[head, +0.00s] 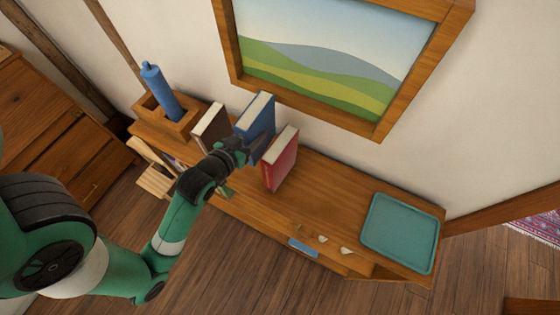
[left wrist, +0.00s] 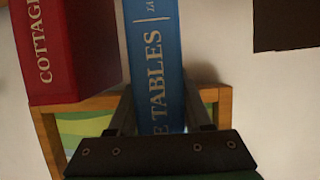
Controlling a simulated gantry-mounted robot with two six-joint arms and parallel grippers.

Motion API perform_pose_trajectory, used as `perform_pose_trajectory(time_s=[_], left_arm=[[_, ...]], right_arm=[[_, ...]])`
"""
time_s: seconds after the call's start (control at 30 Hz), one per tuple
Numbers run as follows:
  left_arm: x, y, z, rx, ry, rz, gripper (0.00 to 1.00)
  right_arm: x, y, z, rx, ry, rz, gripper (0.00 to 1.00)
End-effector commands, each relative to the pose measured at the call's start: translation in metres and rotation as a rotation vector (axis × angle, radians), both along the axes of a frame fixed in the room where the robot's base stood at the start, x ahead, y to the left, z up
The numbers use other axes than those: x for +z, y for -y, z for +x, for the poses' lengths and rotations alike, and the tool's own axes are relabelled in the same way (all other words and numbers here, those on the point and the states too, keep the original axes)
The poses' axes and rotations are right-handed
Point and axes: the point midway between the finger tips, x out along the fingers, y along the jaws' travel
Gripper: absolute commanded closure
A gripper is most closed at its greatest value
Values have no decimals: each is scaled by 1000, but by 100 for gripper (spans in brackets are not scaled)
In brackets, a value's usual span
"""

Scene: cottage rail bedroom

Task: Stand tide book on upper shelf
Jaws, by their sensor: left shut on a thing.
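The blue tide book (head: 256,115) is upright between a brown book (head: 209,124) and a red book (head: 281,160), over the top of the wooden shelf unit (head: 320,195). My left gripper (head: 242,150) is shut on its spine side. In the left wrist view the blue spine (left wrist: 153,55) reads "E TABLES" between the two fingers, and the rest of the title is hidden by the gripper. The red book (left wrist: 65,50) is close beside it there, with a narrow gap. I cannot tell whether the blue book's base touches the shelf. My right gripper is not in view.
A wooden box (head: 165,118) with a blue bottle (head: 160,90) stands at the left end of the shelf. A teal tray (head: 400,232) lies at the right end. A framed picture (head: 310,50) hangs behind. The top between red book and tray is clear.

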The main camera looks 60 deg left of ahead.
Motion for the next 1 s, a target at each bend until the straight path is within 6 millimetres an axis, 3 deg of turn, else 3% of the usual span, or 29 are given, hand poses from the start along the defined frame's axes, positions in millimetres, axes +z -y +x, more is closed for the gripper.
perform_pose_trajectory(time_s=[0.13, 0.3, 0.5, 0.77, 1.0], left_arm=[[-33, 0, 0, 0, 2, 1, 100], [-55, 0, 0, 0, 1, 1, 100], [-62, 0, 1, 0, 4, 3, 100], [-97, 0, 0, -1, 2, 1, 100], [-97, 0, 1, -1, 5, 3, 100]], right_arm=[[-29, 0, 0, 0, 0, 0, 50], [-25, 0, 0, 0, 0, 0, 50], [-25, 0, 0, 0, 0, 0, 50], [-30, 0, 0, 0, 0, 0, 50], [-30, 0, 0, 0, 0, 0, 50]])
